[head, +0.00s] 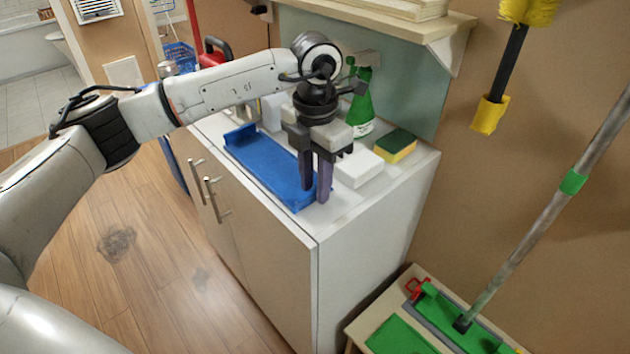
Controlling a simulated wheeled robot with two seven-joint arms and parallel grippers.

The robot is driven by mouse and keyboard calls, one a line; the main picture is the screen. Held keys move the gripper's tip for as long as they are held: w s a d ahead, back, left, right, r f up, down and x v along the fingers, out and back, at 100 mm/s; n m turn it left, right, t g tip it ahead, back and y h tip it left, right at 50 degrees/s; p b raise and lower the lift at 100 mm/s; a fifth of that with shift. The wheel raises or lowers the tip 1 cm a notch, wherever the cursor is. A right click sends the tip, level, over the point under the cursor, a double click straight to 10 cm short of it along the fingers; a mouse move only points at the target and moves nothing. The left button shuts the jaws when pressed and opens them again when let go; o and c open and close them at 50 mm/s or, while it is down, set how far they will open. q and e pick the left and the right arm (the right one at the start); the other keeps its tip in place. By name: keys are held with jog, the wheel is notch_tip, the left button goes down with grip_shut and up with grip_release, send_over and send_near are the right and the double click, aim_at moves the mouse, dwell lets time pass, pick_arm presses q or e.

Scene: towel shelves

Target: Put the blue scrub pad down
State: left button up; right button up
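My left gripper (316,192) points straight down over the front part of the white cabinet top (347,207). Its two dark fingers are a small gap apart, at the right end of a long blue tray-like piece (266,166) with a raised edge. Blue shows beside and behind the fingers. I cannot make out a separate blue scrub pad, and I cannot tell whether something blue is between the fingers or only behind them. My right gripper is not in view.
A white block (359,168), a yellow-and-green sponge (395,145) and a green spray bottle (361,112) stand right of and behind the gripper. A wooden shelf (380,18) overhangs the back. A mop (545,222) leans at right. The cabinet top's front corner is bare.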

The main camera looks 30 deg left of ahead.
pick_arm(q)
notch_tip(320, 180, up, 12)
jog(key=shift+r, duration=0.15)
dwell(0.3)
jog(key=shift+d, duration=0.1)
